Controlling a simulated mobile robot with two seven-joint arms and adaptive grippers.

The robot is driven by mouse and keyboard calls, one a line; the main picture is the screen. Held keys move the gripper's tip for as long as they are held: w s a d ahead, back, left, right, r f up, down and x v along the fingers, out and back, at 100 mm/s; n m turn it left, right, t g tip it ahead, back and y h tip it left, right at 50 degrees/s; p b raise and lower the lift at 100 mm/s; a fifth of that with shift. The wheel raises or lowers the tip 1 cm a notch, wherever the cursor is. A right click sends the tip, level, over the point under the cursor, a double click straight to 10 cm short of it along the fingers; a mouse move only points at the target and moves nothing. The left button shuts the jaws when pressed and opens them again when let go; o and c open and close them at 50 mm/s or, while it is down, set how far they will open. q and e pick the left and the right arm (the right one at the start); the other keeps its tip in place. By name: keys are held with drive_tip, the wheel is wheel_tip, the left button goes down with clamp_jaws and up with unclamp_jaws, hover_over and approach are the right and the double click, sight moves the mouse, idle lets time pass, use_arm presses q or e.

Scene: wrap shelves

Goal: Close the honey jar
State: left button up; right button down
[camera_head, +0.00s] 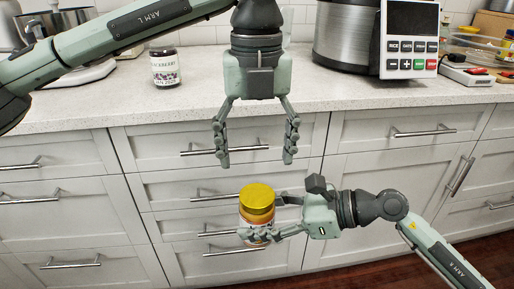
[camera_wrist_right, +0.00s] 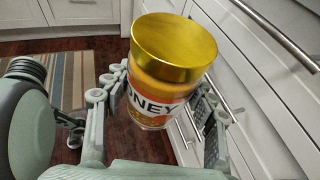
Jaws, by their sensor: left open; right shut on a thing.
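The honey jar (camera_head: 259,229) is held upright in front of the drawers, its label reading "NEY" in the right wrist view (camera_wrist_right: 160,106). A gold lid (camera_head: 257,195) sits on top of it and also shows in the right wrist view (camera_wrist_right: 174,45). I cannot tell whether the lid is screwed tight. My right gripper (camera_head: 264,220) is shut around the jar's body, below the lid. My left gripper (camera_head: 254,158) is open and empty, pointing down above the lid and apart from it.
The counter (camera_head: 205,105) runs behind the grippers, with a dark jar (camera_head: 165,67) and a large cooker (camera_head: 346,38) on it. Drawer fronts with bar handles (camera_head: 225,150) stand close behind the grippers. A striped rug (camera_wrist_right: 68,78) lies on the floor.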

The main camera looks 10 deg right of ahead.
sight(257, 195)
use_arm(q)
drive_tip(key=n, duration=0.5)
drive_tip(key=shift+r, duration=0.15)
drive_tip(key=shift+f, duration=4)
drive_tip(key=shift+c, duration=0.5)
